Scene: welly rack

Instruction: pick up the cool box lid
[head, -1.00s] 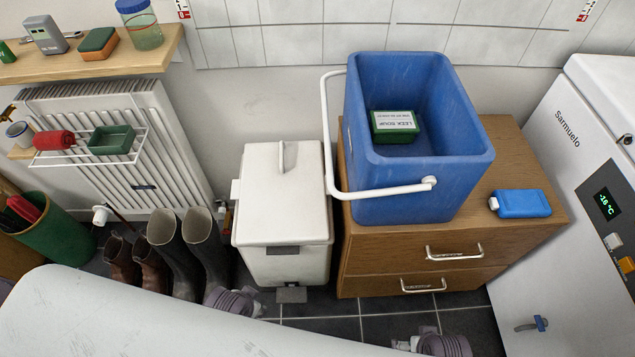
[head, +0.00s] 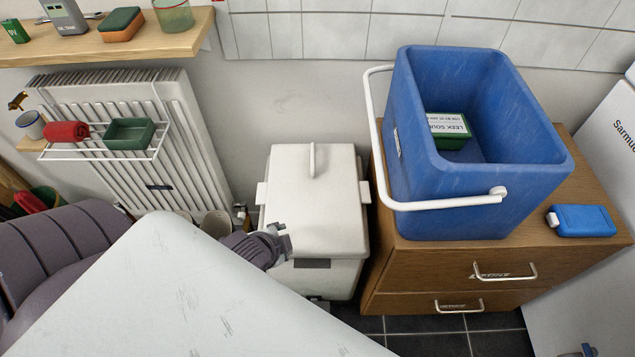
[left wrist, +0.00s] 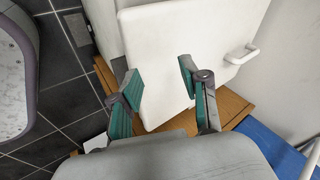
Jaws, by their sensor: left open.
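The white lid (head: 316,205), with a raised bar handle and small side tabs, lies on top of a white pedal bin (head: 325,280) in the head view. It also shows in the left wrist view as a white panel (left wrist: 190,45) with its handle at the right. My left gripper (head: 284,244) is at the front left edge of the lid. In the left wrist view my left gripper (left wrist: 160,74) is open, its teal-padded fingers apart with the white panel beyond and between them. Whether they touch it is unclear. My right gripper is not in view.
The open blue cool box (head: 480,215) stands on a wooden drawer unit (head: 430,272), a green-and-white carton (head: 447,130) inside. A blue ice pack (head: 583,221) lies beside it. A radiator (head: 190,160) and shelf (head: 70,48) are at the left. Boots are mostly hidden behind my arm.

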